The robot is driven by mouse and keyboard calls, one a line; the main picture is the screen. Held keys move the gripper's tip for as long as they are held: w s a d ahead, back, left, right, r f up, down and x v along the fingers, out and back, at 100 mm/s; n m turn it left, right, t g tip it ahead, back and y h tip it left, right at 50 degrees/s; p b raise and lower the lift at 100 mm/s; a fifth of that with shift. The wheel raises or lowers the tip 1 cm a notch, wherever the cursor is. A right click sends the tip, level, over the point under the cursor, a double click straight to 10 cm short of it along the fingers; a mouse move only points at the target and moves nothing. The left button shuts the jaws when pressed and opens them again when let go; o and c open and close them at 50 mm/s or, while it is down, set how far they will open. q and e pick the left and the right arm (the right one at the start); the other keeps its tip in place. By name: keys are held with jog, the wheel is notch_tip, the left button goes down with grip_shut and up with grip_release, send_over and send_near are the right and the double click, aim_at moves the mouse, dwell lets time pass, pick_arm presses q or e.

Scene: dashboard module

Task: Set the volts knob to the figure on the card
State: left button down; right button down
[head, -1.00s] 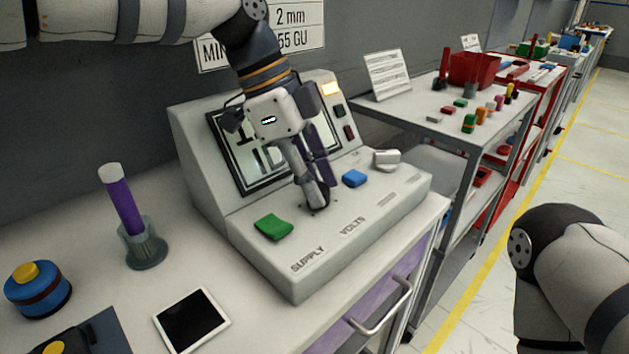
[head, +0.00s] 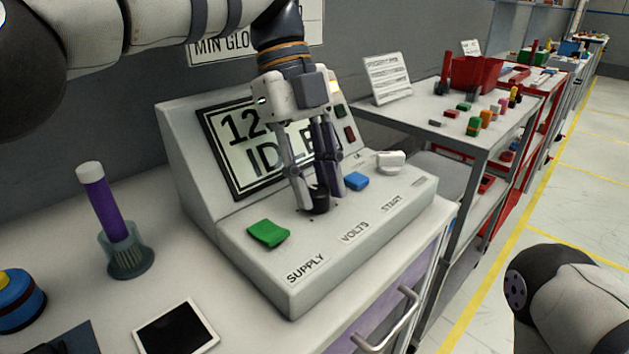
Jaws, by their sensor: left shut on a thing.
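The grey console (head: 290,285) stands on the bench with labels SUPPLY, VOLTS and START. The black volts knob (head: 318,203) sits above the VOLTS label (head: 354,233). My left gripper (head: 313,200) points down from above and is shut on the volts knob, its fingers on either side of it. The console screen (head: 236,130) reads "12" and "IDLE", partly hidden behind the gripper. A white card with printed lines (head: 387,79) stands on the side table; its text is too small to read. My right gripper is not in view; only its arm shows at lower right.

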pick_arm(q)
jog(key=shift+f, duration=0.1)
dwell(0.3)
jog(key=c, duration=1.3)
grip_release()
